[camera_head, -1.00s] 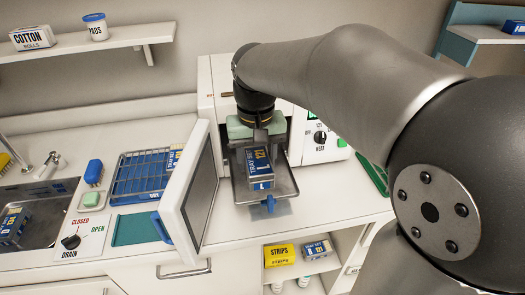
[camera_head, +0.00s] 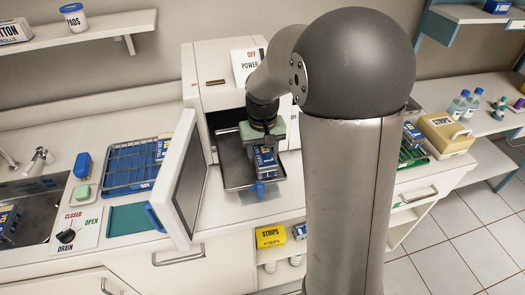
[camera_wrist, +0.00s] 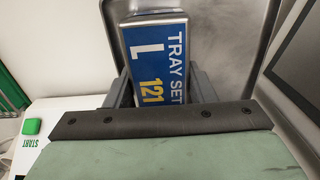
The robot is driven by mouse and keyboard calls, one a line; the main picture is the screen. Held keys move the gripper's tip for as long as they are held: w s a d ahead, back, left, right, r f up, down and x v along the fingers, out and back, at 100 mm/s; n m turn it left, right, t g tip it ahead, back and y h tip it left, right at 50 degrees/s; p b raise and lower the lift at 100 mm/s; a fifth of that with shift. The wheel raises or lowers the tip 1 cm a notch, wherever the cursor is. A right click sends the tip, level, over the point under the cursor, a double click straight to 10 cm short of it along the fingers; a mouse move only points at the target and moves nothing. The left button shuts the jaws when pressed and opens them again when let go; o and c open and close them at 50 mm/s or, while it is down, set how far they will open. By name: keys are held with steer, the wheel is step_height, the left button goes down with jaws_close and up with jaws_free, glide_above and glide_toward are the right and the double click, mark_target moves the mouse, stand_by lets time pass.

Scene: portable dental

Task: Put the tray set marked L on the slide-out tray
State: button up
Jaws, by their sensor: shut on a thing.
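The tray set marked L, a blue and white box (camera_head: 266,160), is between the fingers of my gripper (camera_head: 262,143), which is shut on it. In the wrist view the label of the tray set (camera_wrist: 158,55) reads L, TRAY SET, 121, and the fingers of my gripper (camera_wrist: 162,84) flank it. The metal slide-out tray (camera_head: 236,167) sticks out of the open machine, and the box is over its right part. The tray also fills the back of the wrist view (camera_wrist: 225,42). I cannot tell whether the box touches the tray.
The machine's open door (camera_head: 181,180) stands just left of the tray. A wire rack (camera_head: 128,168) holding another blue box is further left, beside the sink (camera_head: 38,207). The left part of the tray is bare.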

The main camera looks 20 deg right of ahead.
mark_target(262, 151)
steer(key=shift+f, duration=0.15)
steer(key=o, duration=0.9)
steer(key=shift+c, duration=0.2)
step_height(262, 151, up, 12)
steer(key=s+a+f, duration=0.1)
steer(key=s+f, duration=0.3)
steer(key=s, duration=0.6)
steer(key=s+f, duration=0.4)
steer(key=s, duration=0.7)
steer(key=shift+s+a+f+t+b, duration=0.3)
steer(key=shift+a+f+b, duration=0.05)
steer(key=shift+f+b, duration=0.05)
